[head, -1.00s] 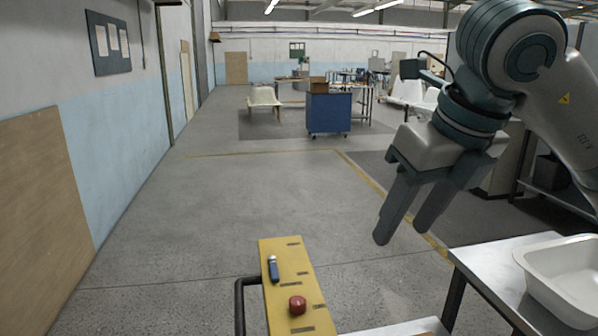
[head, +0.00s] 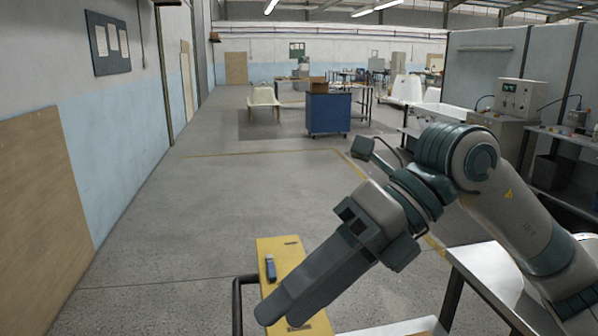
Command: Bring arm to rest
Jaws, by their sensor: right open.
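My right arm comes in from the right, bent at a grey-green joint. My right gripper (head: 281,311) points down and to the left, over the front part of the yellow panel (head: 283,248). It is open, with nothing seen between its fingers, which overlap in this view. Its fingers hide the red button on the panel. A small blue and grey switch (head: 271,268) on the panel stays visible left of the fingers. My left gripper is not in view.
A metal table (head: 487,261) stands at lower right, partly behind my arm. A black rail (head: 237,300) runs beside the panel. A blue cabinet (head: 328,113) and a white shell (head: 263,104) stand farther back. The middle floor is clear.

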